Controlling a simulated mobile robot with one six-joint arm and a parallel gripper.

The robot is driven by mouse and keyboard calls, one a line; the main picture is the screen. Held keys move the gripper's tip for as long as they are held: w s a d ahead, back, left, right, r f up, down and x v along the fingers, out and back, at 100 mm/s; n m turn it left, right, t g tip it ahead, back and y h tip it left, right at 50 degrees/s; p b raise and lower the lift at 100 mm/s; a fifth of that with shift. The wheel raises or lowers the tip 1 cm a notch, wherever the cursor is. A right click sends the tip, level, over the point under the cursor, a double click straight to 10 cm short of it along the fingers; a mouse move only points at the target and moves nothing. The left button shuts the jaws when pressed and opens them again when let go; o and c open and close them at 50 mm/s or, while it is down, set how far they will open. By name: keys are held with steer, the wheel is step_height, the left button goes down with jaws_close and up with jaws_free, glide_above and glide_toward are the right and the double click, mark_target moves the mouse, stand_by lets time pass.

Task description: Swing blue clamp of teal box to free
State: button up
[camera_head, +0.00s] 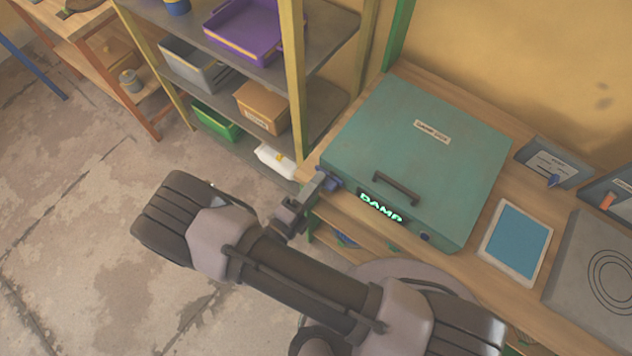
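The teal box (420,155) sits on the wooden bench with its lid down. A dark handle (396,188) and a label are on the lid, and a lit "DAMP" display (381,206) is on its front. The blue clamp (331,181) is at the box's front left corner, partly hidden by my gripper. My gripper (316,186) is at this clamp, its tip close to or touching it; I cannot tell which, nor whether the fingers are open. A small dark blue part (424,237) shows at the front right of the box.
A blue-screened tablet (516,242) and a grey plate with rings (600,280) lie right of the box. Switch panels (553,164) stand behind them. A shelf rack (296,90) with trays and bins stands close on the left. The floor at left is clear.

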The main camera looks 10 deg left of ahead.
steer(key=shift+o, duration=0.6)
steer(key=p+v, duration=0.1)
steer(key=v, duration=1.6)
steer(key=shift+s, duration=0.25)
steer(key=shift+w+a, duration=0.1)
steer(key=shift+a, duration=0.05)
